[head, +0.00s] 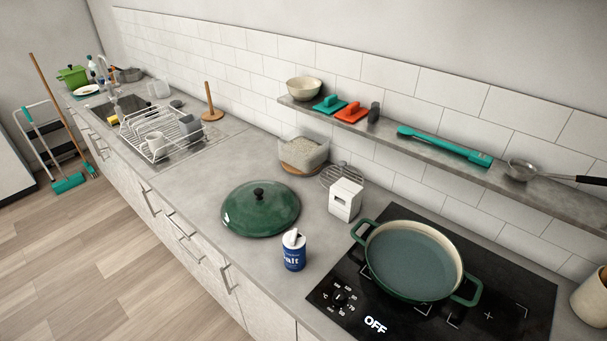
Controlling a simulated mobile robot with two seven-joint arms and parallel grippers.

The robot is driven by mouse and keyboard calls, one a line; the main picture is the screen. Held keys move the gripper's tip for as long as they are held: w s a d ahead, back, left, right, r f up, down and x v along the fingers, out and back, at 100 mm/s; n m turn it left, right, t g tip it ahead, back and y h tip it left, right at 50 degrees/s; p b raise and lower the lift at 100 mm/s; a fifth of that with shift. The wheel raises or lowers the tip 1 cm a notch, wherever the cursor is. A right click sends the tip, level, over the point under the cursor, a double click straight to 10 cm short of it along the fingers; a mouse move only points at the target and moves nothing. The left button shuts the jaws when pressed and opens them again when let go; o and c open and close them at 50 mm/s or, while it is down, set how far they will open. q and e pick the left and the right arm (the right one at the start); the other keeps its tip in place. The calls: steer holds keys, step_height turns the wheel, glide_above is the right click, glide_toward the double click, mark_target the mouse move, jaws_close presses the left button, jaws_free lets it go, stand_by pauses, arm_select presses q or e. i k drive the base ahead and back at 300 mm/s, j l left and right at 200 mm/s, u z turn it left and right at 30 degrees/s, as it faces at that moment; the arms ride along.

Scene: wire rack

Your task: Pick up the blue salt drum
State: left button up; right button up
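The blue salt drum (293,252) stands upright on the grey countertop (200,215), near its front edge. It is a small cylinder with a blue label, white lettering and a white top with a raised spout. It stands just in front of a green pot lid and left of the black cooktop, apart from both. Neither of my grippers shows in the head view.
The green lid (260,209) with a dark knob lies behind the drum. A white box-shaped item (345,200) stands behind right. A green pan (413,262) sits on the cooktop (510,310). A wire rack (165,135) is farther left. Counter left of the lid is clear.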

mark_target(295, 260)
steer(key=i+j+z, duration=0.15)
steer(key=i+j, duration=0.3)
steer(key=i+j+z, duration=0.15)
steer(key=i+j, duration=0.3)
steer(key=j, duration=0.25)
